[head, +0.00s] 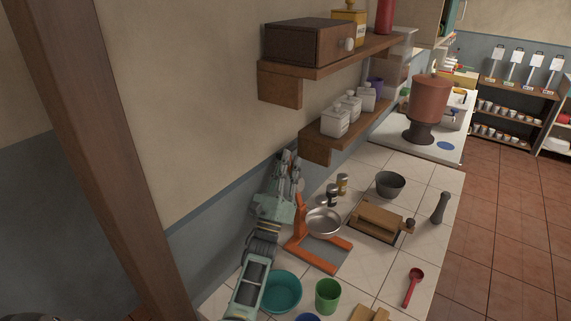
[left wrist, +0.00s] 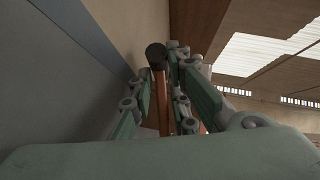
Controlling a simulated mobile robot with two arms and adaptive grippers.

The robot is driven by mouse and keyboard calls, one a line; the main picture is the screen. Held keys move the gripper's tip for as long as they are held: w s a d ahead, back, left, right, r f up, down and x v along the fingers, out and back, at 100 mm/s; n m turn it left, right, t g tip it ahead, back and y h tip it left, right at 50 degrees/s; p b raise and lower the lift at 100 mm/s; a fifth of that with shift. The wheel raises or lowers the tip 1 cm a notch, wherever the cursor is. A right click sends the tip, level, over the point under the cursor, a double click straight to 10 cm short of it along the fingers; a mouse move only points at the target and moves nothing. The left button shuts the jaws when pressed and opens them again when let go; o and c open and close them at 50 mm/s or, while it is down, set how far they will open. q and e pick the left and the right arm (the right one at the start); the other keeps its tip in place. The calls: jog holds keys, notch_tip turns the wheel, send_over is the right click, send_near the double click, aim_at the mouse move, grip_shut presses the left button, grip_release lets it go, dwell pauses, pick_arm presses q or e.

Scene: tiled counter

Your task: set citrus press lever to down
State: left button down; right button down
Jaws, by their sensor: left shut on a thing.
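The citrus press (head: 301,232) is an orange frame with a metal bowl on the tiled counter, close to the wall. Its lever (left wrist: 160,95) shows in the left wrist view as an orange-brown rod with a dark round knob at its end. My left gripper (head: 290,168) is above and behind the press in the head view, near the wall. In the left wrist view its fingers (left wrist: 165,90) lie on both sides of the rod, shut on it, with the knob at the far end. In the head view the gripper mostly hides the lever, which appears raised. My right gripper is not in view.
A teal bowl (head: 282,291) and a green cup (head: 328,295) stand in front of the press. Two small shakers (head: 333,194), a wooden box (head: 376,221) and a dark bowl (head: 390,184) are beside it. A wall shelf (head: 330,145) with white jars hangs above.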

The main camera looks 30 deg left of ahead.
pick_arm(q)
jog(key=d+m+g+h+b, duration=0.1)
jog(key=d+m+h+b, duration=0.8)
jog(key=m+h+b, duration=0.4)
jog(key=shift+s+f+m+g+h, duration=0.25)
jog(key=shift+s+m+g+h, duration=0.15)
jog(key=shift+m+h, duration=1.05)
jog(key=shift+d+m+y, duration=0.1)
jog(key=shift+m+y, duration=0.15)
jog(key=c, duration=1.9)
grip_release()
jog(key=shift+r, duration=0.1)
jog(key=shift+c, duration=0.2)
jog(key=v, duration=0.7)
jog(key=shift+s, duration=0.2)
